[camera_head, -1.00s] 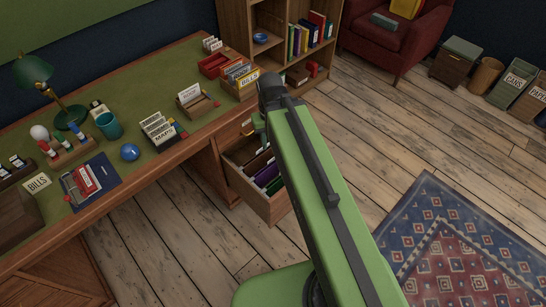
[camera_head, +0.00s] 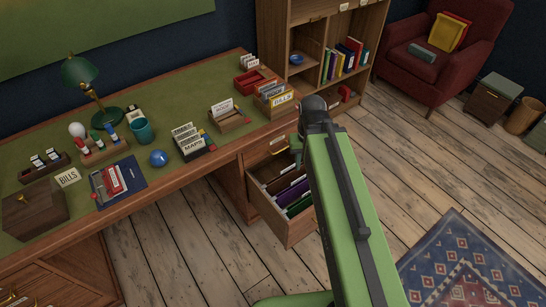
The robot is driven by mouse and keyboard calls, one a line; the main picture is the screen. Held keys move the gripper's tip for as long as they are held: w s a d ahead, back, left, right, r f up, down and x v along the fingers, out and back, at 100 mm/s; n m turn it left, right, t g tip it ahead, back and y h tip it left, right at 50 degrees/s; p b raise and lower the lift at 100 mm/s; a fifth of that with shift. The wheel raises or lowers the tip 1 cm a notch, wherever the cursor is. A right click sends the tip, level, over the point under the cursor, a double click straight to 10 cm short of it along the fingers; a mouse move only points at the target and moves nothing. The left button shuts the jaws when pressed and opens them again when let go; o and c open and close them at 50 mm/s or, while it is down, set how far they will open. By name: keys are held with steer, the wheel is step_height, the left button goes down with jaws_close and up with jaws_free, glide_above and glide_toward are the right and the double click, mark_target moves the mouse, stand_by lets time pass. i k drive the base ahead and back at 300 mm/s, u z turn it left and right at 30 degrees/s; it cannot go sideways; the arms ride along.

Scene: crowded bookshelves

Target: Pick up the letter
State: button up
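I cannot clearly make out a single letter. Upright paper cards stand in a wooden holder (camera_head: 232,124) and in a dark holder labelled MAPS (camera_head: 193,150) on the desk. An open drawer (camera_head: 285,228) under the desk holds several folders. My green arm crosses the picture from the bottom right, its dark joint near the drawer.
The green-topped desk (camera_head: 165,100) is crowded with a lamp (camera_head: 80,75), a teal cup (camera_head: 142,131), a blue ball (camera_head: 158,158) and a wooden box (camera_head: 35,212). A bookshelf (camera_head: 271,25) and a red armchair (camera_head: 395,67) stand behind. The wooden floor (camera_head: 185,265) is clear left of my arm.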

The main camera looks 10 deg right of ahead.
mark_target(220, 109)
steer(key=z, duration=0.05)
steer(key=k, duration=1.05)
steer(key=u, duration=1.2)
steer(key=i, duration=2.15)
steer(key=u, duration=0.45)
